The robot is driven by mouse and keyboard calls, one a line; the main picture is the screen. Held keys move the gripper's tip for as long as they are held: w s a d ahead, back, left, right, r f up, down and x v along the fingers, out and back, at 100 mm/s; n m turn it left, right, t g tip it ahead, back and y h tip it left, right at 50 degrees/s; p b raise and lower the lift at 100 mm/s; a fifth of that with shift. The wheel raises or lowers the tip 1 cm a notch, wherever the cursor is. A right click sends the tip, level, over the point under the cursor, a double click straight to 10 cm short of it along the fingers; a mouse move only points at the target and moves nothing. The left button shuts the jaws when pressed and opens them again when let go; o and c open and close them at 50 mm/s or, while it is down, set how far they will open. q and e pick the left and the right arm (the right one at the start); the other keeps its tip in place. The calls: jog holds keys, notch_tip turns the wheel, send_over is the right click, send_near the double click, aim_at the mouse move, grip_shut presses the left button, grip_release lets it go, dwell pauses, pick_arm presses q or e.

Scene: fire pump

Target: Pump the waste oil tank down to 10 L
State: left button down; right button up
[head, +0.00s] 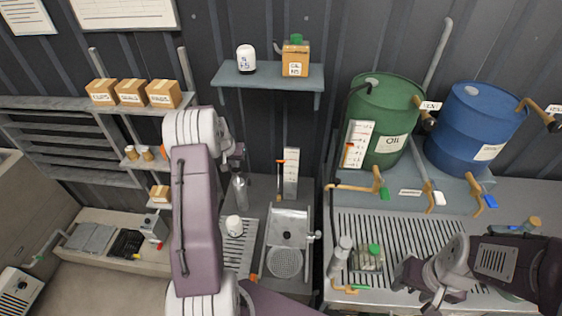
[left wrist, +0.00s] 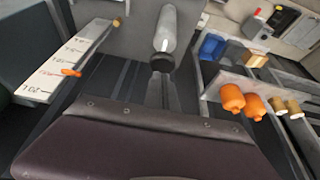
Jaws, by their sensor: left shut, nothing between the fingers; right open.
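My left gripper (head: 237,166) is shut and empty, just above a grey upright cylinder (head: 240,192). In the left wrist view its dark fingers (left wrist: 162,62) are close to that cylinder (left wrist: 166,28); I cannot tell whether they touch. A white level gauge (head: 291,174) stands right of the gripper, with an orange marker at its upper left. It also shows in the left wrist view (left wrist: 65,62), its orange marker between the lower-left figures. A green drum (head: 379,118) marked OIL has another gauge (head: 355,145) in front. My right gripper (head: 432,303) is open at the lower right. No tank reads clearly as waste oil.
A blue drum (head: 474,125) stands beside the green one, above several taps. A wall shelf (head: 268,78) holds a white container and a box. Bottles (head: 340,257) stand near the grate's left.

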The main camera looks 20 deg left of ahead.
aim_at(236, 172)
dwell(0.4)
pick_arm(q)
jog(key=shift+f, duration=3.15)
jog(key=shift+d, duration=0.1)
jog(key=shift+r+p, duration=1.75)
jog(key=shift+r, duration=1.35)
jog(key=shift+f, duration=3.1)
jog(key=shift+r+p, duration=1.7)
jog(key=shift+r, duration=1.35)
